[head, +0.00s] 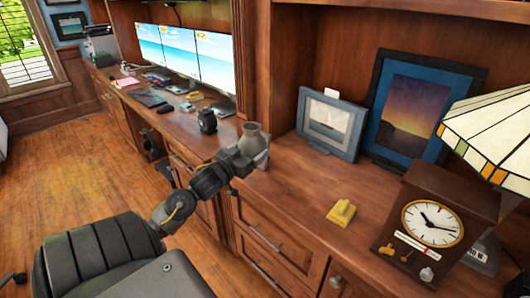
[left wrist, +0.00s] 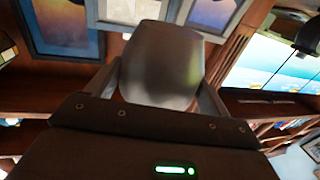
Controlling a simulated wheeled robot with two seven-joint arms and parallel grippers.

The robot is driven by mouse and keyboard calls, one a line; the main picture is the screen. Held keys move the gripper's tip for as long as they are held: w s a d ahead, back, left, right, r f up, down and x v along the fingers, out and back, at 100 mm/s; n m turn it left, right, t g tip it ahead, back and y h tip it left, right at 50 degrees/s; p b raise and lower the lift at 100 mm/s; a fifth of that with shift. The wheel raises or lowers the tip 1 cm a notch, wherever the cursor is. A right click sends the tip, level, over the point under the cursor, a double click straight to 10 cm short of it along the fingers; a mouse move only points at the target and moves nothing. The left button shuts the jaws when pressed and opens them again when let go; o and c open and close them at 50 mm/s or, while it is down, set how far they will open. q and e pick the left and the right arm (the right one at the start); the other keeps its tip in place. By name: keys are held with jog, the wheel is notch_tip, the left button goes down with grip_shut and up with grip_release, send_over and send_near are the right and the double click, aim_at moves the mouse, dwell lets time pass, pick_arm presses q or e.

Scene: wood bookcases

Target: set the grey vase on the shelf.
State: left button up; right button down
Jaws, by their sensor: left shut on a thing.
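The grey vase (head: 252,138) is at the front left of the wooden shelf surface, upright in the head view. My left gripper (head: 254,158) is shut on it, with the arm reaching in from the left over the floor. In the left wrist view the vase (left wrist: 160,62) sits between the two fingers. The wooden shelf (head: 292,180) runs to the right behind the gripper. I cannot tell whether the vase's base touches it; the gripper hides the lower part. My right gripper is not in view.
On the shelf are a small grey picture frame (head: 330,123), a larger blue frame (head: 412,108), a yellow object (head: 341,212), a clock (head: 434,222) and a lamp (head: 495,130). A desk with monitors (head: 190,52) lies left. Bare wood lies between the vase and yellow object.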

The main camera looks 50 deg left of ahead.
pick_arm(q)
jog(key=shift+s+a+r, duration=0.35)
jog(key=shift+s+a, duration=0.05)
jog(key=shift+s, duration=0.05)
jog(key=d+f+m+h, duration=0.25)
jog(key=d+f, duration=0.25)
jog(key=d, duration=0.7)
jog(key=d+f+m+h, duration=0.1)
jog(key=d+f+h, duration=0.35)
jog(key=d, duration=0.75)
jog(key=s+d+r+m+g+h, duration=0.1)
jog(key=s+d+r+m+h, duration=0.1)
jog(key=d, duration=1)
jog(key=s+d+r+m+h, duration=0.1)
jog(key=d+r+m+h, duration=0.1)
jog(key=d, duration=1)
jog(key=shift+s+r+m+g+h, duration=0.35)
jog(key=shift+s+g+h, duration=0.05)
jog(key=shift+h, duration=0.3)
